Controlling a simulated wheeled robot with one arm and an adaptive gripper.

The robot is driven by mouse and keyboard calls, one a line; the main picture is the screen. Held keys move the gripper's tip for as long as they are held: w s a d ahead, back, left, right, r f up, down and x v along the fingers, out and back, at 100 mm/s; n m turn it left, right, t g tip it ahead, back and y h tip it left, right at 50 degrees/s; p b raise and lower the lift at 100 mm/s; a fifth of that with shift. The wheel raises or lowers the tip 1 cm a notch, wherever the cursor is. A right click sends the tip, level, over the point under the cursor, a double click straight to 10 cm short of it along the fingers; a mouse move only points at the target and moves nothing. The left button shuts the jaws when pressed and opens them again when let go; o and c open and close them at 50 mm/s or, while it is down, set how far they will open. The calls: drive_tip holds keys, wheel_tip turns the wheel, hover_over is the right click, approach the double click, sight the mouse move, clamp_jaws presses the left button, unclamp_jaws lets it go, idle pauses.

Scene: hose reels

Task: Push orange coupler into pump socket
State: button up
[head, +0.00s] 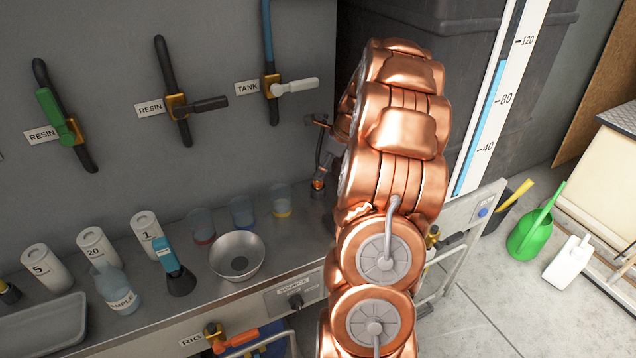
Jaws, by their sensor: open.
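My gripper (323,155) is partly hidden behind my copper-coloured arm, over the right part of the steel bench against the grey wall. It is open. A small dark piece with an orange band (318,184) shows just below it and may be the orange coupler; whether they touch I cannot tell. A larger orange handle (236,338) sits on a brass valve by the RIG label at the bench front, with a blue hose beside it. I cannot tell which fitting is the pump socket.
The bench holds a metal bowl (237,255), a blue-topped dark tool (172,268), a sample bottle (118,290), white cylinders, cups and a grey tray (42,326). Valves with hoses hang on the wall. A green watering can (530,232) stands on the open floor right.

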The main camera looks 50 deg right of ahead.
drive_tip(key=shift+d+p+x, duration=0.2)
drive_tip(key=shift+p+x, duration=0.35)
drive_tip(key=shift+x, duration=2.15)
clamp_jaws()
